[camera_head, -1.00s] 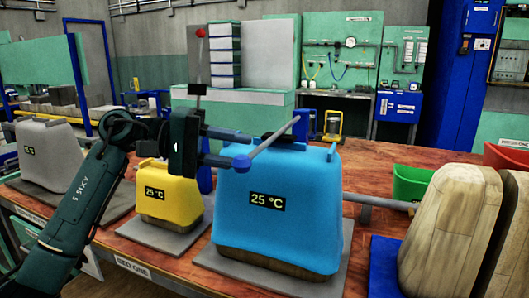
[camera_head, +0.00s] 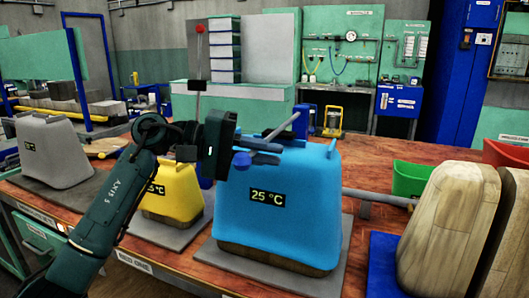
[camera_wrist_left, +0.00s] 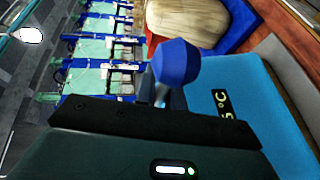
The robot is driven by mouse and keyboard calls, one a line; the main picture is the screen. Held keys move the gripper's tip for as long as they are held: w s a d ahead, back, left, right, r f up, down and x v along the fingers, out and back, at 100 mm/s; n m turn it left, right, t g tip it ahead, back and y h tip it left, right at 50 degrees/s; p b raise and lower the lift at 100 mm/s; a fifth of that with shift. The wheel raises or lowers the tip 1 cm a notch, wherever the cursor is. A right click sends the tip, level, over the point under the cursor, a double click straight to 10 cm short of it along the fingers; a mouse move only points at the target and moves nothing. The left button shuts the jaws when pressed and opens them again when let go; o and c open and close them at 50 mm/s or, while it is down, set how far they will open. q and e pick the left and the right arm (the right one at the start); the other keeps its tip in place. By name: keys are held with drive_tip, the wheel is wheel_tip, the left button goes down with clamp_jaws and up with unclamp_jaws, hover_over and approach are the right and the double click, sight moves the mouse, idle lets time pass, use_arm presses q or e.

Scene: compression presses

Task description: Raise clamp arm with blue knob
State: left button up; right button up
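The clamp arm (camera_head: 284,124) is a grey rod slanting down left over the top of the blue 25 °C press block (camera_head: 280,220). Its blue knob (camera_head: 241,160) is at the lower left end, by the block's upper left corner. My left gripper (camera_head: 276,152) is at the knob, its fingers pointing right across the rod and hiding part of it. In the left wrist view the knob (camera_wrist_left: 178,62) stands large just beyond the dark gripper body. I cannot tell whether the fingers are closed on the rod. My right gripper is not in view.
A yellow block (camera_head: 178,192) stands left behind my arm, a grey block (camera_head: 52,150) farther left. A raised rod has a red knob (camera_head: 199,29). At right are wooden blocks (camera_head: 448,222), a blue mat (camera_head: 383,262), a green bin (camera_head: 411,178) and a horizontal grey bar (camera_head: 375,197).

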use_arm(q)
clamp_jaws()
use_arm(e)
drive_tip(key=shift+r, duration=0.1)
